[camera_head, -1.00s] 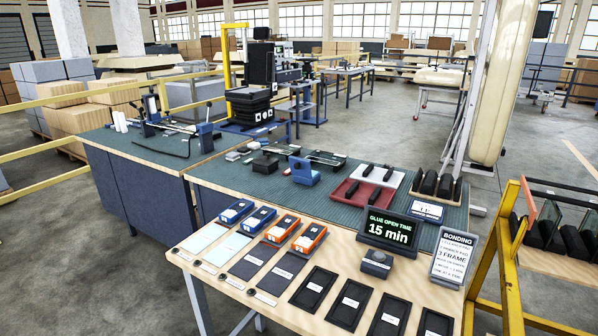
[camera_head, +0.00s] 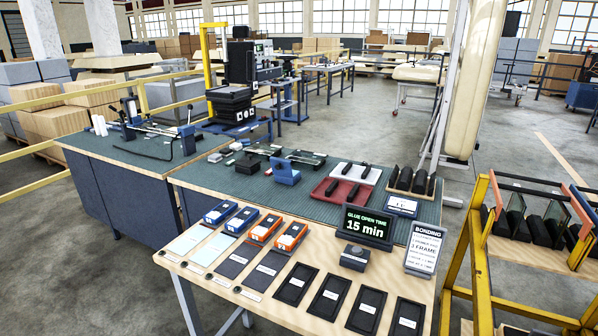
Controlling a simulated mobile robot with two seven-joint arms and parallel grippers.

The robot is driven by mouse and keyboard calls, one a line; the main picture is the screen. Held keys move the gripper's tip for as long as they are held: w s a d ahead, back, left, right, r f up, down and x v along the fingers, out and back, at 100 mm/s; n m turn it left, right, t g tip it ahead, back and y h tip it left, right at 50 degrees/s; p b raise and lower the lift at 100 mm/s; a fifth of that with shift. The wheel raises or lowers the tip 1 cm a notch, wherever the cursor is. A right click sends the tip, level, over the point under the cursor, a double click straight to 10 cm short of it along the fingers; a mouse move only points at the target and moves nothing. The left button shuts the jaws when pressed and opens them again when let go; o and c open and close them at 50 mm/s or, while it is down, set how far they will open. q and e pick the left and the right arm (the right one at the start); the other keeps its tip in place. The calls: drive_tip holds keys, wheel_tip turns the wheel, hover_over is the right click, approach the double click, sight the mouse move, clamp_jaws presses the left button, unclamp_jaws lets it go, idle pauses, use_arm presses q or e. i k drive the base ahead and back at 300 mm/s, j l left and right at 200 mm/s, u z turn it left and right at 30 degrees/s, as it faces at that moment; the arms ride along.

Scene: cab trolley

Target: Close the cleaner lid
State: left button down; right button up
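A small blue box (camera_head: 286,177) with a pale round mark on its front stands on the green mat of the workbench, near the middle of the head view. The inside of the box is too small to see clearly. Neither of my grippers shows in the view.
Right of the box lie red and white trays (camera_head: 333,189) with black handles. In front stand blue and orange boxes (camera_head: 256,228), black trays (camera_head: 330,296), a timer display (camera_head: 366,226) reading 15 min and a bonding sign (camera_head: 424,249). A yellow-framed rack (camera_head: 460,250) stands at the right.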

sight(279, 167)
drive_tip(key=j+z, duration=0.15)
drive_tip(key=z, duration=0.25)
drive_tip(key=i+j+z, duration=0.1)
drive_tip(key=z, duration=0.3)
drive_tip(key=j+z, duration=0.2)
drive_tip(key=z, duration=0.15)
drive_tip(key=j+z, duration=0.3)
drive_tip(key=j, duration=0.15)
drive_tip(key=k+j+z, duration=0.1)
drive_tip(key=j+z, duration=0.2)
drive_tip(key=j, duration=0.15)
drive_tip(key=k+j+z, duration=0.1)
drive_tip(key=j, duration=0.2)
drive_tip(key=k+j+z, duration=0.1)
drive_tip(key=j, duration=0.2)
drive_tip(key=k+j, duration=0.1)
drive_tip(key=j, duration=0.15)
drive_tip(key=k+j, duration=0.1)
drive_tip(key=j, duration=0.25)
drive_tip(key=k+j, duration=0.1)
drive_tip(key=j, duration=0.25)
drive_tip(key=k+j+z, duration=0.1)
drive_tip(key=j, duration=0.25)
drive_tip(key=k+j, duration=0.15)
drive_tip(key=j, duration=0.2)
